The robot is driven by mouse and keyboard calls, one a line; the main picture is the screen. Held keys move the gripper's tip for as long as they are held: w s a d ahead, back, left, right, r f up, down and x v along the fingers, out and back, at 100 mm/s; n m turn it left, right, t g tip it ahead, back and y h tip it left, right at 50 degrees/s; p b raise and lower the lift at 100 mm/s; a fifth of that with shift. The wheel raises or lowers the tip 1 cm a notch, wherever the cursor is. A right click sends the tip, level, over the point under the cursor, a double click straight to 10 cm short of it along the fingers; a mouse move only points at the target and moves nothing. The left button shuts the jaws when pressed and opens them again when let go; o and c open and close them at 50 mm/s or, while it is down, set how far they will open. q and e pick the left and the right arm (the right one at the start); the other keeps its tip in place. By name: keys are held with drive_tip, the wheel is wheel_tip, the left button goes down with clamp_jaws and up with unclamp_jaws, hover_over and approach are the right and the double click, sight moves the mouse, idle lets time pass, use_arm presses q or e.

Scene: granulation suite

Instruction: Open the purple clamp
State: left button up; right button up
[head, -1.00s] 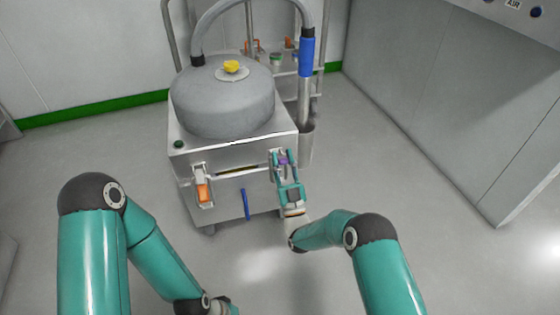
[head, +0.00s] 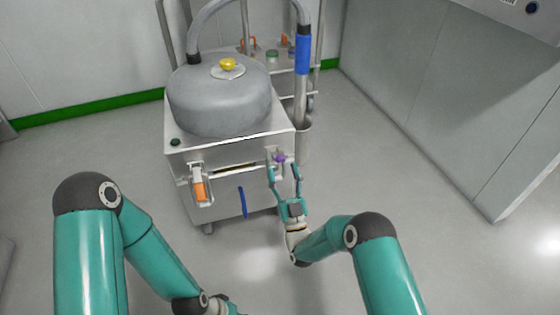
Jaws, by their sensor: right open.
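The purple clamp (head: 279,157) is on the upper right of the front face of the steel cart unit. Its small purple handle appears to stick out toward me, but its exact angle is too small to tell. My right gripper (head: 284,169) is open just below and in front of it. One finger is on each side, and the fingertips reach about the height of the clamp's lower part. Nothing shows between the fingers, and I cannot tell if a finger touches the clamp. My left arm is at the lower left, with its gripper out of view.
An orange clamp (head: 199,190) hangs on the front face's left side. A blue handle (head: 242,202) is between the clamps, lower down. A grey domed lid (head: 220,100) with a yellow knob (head: 228,64) tops the unit. Floor to the right is clear, up to a grey cabinet (head: 470,90).

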drive_tip(key=v, duration=0.3)
idle(0.5)
